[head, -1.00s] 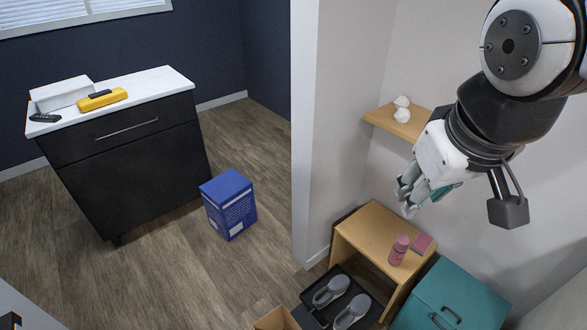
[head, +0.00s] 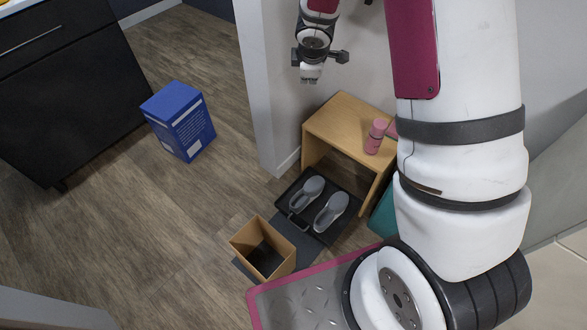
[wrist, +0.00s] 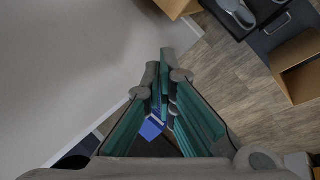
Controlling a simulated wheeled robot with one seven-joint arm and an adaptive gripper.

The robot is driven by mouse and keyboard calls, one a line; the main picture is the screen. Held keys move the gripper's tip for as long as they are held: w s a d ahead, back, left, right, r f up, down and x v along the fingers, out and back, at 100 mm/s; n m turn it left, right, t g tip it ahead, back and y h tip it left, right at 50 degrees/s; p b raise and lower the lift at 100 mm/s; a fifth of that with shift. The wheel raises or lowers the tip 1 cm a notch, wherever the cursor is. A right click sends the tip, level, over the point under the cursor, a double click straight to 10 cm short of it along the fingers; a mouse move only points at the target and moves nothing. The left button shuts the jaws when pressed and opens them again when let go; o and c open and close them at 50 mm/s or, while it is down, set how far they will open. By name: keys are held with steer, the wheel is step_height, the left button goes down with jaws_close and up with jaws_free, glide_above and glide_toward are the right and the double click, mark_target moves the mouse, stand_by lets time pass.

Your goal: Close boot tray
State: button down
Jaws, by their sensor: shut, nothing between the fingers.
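The black boot tray (head: 286,203) lies on the floor, pulled out in front of the small wooden bench (head: 345,122). Two grey shoes (head: 330,212) rest in it, and a handle is on its front edge. Part of the tray also shows at the upper right of the wrist view (wrist: 266,14). My gripper (head: 311,80) is up near the wall corner, behind and above the bench, apart from the tray. Its fingers (wrist: 168,68) are together and empty in the wrist view.
An open cardboard box (head: 264,250) stands on a dark mat (head: 308,250) just in front of the tray. A blue box (head: 180,120) stands on the floor to the left. The wooden floor between is clear.

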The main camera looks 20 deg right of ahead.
step_height(320, 180, down, 13)
steer(key=w+a+n+y+b, duration=0.1)
steer(key=a+n+b, duration=0.1)
steer(key=n+b, duration=0.1)
steer(key=s+a+f+n+g+y+b, duration=0.1)
steer(key=s+f+b, duration=0.3)
steer(key=f, duration=1.1)
steer(key=s+a+f+n+g+y+b, duration=0.1)
steer(key=s+a+f+n+g+b, duration=0.2)
steer(key=s+f, duration=0.4)
steer(key=s+a+f+n+g+y+b, duration=0.2)
steer(key=s+f+b, duration=0.3)
steer(key=f, duration=1.8)
steer(key=shift+s+a+n+g+b, duration=0.2)
steer(key=shift+n+g+b, duration=0.1)
steer(key=shift+n+g, duration=0.5)
steer(key=shift+w+d+r, duration=0.15)
steer(key=shift+w+d, duration=0.1)
steer(key=shift+d, duration=0.25)
